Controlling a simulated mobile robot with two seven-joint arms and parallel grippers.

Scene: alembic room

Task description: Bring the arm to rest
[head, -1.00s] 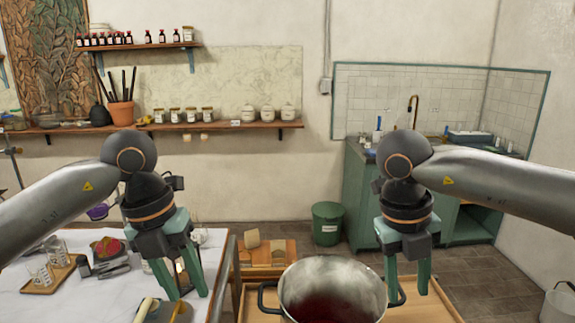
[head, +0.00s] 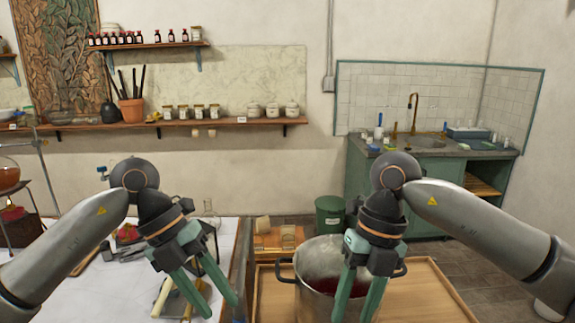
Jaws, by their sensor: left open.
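My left gripper (head: 218,304) is open and empty, its fingers pointing down over the right part of the white-topped table (head: 85,290). A pale stick-like item and a dark flat item show behind and beside its fingers. My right gripper (head: 356,312) also has its fingers apart and pointing down. It overlaps the right side of the metal pot (head: 312,256) in the picture and hides part of it. I cannot tell whether it touches the pot. Nothing shows held in either gripper.
The pot holds dark red contents and stands on a wooden surface (head: 423,290). A green bin (head: 330,212) stands behind. A green sink cabinet (head: 415,190) is at the back right. Wall shelves (head: 170,123) hold jars and bottles. The air between my arms is clear.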

